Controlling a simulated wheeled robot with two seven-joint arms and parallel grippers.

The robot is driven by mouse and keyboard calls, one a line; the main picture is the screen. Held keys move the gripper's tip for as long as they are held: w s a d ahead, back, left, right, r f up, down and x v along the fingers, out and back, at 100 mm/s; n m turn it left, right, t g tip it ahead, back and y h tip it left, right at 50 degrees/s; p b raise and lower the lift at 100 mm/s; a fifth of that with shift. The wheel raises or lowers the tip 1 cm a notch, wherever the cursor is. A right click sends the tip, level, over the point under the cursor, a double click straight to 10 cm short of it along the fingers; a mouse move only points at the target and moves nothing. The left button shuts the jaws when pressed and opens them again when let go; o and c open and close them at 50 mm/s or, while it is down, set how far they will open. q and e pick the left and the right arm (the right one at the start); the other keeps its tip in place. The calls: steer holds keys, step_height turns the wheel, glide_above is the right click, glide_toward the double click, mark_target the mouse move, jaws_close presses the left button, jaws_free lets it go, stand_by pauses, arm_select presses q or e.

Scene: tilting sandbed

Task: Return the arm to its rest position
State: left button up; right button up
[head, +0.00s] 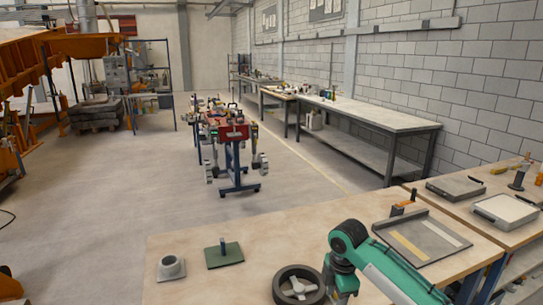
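A teal arm comes in from the lower right, over the near wooden table (205,224). I take it to be my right arm. No fingertips show, so the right gripper is out of view. My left arm and gripper are not in view either.
The table holds a grey ring-topped block (171,267), a green plate with a peg (224,253), a dark round ring (299,286) close beside the arm, and a grey tray (423,238). A red-topped cart (234,133) stands beyond. Open floor lies left.

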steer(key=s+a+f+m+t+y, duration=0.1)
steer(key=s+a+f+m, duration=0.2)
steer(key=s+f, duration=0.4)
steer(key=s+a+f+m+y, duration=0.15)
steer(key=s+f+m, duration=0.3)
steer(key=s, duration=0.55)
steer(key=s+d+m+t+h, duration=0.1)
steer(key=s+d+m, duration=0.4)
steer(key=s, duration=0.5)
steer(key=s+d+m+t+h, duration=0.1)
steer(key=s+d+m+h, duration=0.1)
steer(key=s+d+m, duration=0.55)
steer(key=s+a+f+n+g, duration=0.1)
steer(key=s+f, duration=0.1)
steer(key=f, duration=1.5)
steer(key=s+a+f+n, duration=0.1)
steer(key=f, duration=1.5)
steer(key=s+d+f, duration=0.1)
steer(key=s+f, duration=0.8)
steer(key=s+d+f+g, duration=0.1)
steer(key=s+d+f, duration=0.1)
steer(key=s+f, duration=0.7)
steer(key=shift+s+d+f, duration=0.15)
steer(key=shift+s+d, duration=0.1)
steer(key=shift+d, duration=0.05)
